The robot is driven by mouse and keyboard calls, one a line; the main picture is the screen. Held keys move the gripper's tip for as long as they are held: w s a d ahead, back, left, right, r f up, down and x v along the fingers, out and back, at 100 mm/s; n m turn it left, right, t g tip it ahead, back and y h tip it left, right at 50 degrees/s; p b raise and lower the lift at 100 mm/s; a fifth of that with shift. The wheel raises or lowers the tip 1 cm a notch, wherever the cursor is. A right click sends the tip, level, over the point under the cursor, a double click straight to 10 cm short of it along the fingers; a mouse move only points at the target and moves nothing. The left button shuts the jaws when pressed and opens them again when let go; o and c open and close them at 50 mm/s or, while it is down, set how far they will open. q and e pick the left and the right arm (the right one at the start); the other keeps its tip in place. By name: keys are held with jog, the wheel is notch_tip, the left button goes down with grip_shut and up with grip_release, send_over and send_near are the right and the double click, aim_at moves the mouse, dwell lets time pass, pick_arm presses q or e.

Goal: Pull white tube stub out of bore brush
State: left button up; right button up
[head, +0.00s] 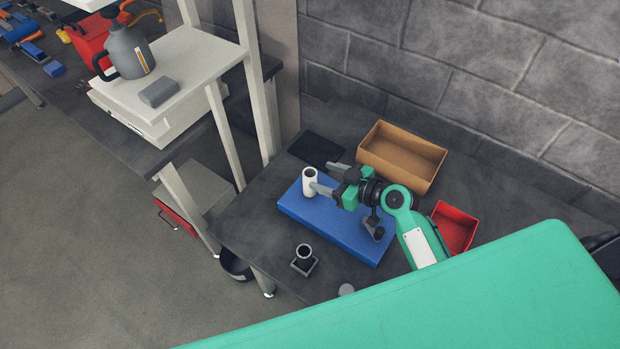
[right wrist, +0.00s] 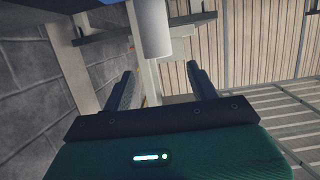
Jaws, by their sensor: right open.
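The white tube stub (head: 310,184) stands upright at the far left part of the blue mat or block (head: 294,208) in the head view. It also shows as a pale cylinder at the top of the right wrist view (right wrist: 154,28), just beyond the fingertips and roughly centred between them. My right gripper (head: 325,179) is open and empty beside the tube, with one finger appearing close to it; I cannot tell whether they touch. In the wrist view the right gripper (right wrist: 161,72) has its two dark fingers spread. I cannot make out the bore brush for certain. My left gripper is not in view.
A brown open box (head: 400,157) stands behind the mat, and a red bin (head: 455,228) at its right. A dark cup in a square holder (head: 304,260) stands in front. A white shelf (head: 195,75) rises at left.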

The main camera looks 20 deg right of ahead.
aim_at(305, 171)
jog(key=shift+w+a+f+p, duration=0.35)
jog(key=shift+w+a+f, duration=0.05)
jog(key=shift+w+f, duration=0.35)
jog(key=shift+w+a, duration=0.15)
jog(key=shift+a, duration=0.05)
jog(key=p+x, duration=0.2)
jog(key=x, duration=0.2)
jog(key=shift+w+a+f, duration=0.1)
jog(key=shift+w+a, duration=0.05)
jog(key=shift+w, duration=0.05)
jog(key=shift+w+a+f, duration=0.25)
jog(key=shift+w+a, duration=0.05)
jog(key=c, duration=1.3)
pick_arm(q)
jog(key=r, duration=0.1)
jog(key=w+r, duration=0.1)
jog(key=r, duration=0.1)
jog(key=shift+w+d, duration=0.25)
pick_arm(e)
jog(key=shift+r, duration=0.15)
